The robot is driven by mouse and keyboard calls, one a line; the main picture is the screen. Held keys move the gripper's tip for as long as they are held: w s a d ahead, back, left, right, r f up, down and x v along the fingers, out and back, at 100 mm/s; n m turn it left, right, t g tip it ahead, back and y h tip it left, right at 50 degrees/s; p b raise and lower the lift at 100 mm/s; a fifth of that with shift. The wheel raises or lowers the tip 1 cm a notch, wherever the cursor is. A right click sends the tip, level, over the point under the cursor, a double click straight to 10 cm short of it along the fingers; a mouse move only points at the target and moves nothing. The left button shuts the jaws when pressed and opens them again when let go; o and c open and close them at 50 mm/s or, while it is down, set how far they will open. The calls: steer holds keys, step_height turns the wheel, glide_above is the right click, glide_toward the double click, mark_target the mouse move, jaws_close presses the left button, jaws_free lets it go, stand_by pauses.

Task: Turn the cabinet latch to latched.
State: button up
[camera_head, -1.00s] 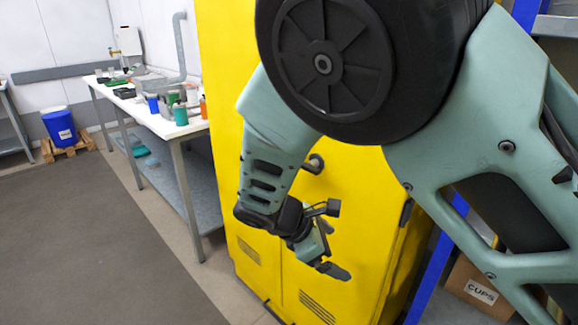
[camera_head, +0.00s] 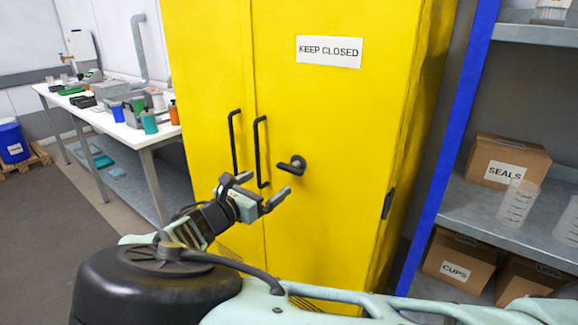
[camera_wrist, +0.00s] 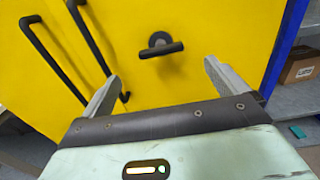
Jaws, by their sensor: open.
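The yellow cabinet (camera_head: 330,120) stands upright with both doors looking closed. Its black latch (camera_head: 292,165) is on the right door, right of the two long handles, with its lever lying roughly level. In the wrist view the latch (camera_wrist: 161,46) is ahead, between and beyond the fingertips, its lever pointing sideways. My gripper (camera_head: 258,193) is open and empty, below and left of the latch in the head view and apart from it. The gripper also shows in the wrist view (camera_wrist: 162,86), its two fingers spread toward the door.
Two black vertical handles, left (camera_head: 234,142) and right (camera_head: 260,152), stick out beside the latch; the right one is close to my gripper. A blue-posted shelf (camera_head: 505,205) with boxes stands on the right. A white bench (camera_head: 130,130) stands on the left.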

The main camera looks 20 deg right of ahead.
mark_target(288, 170)
steer(key=p+x, duration=0.2)
steer(key=x, duration=0.9)
steer(key=c, duration=1)
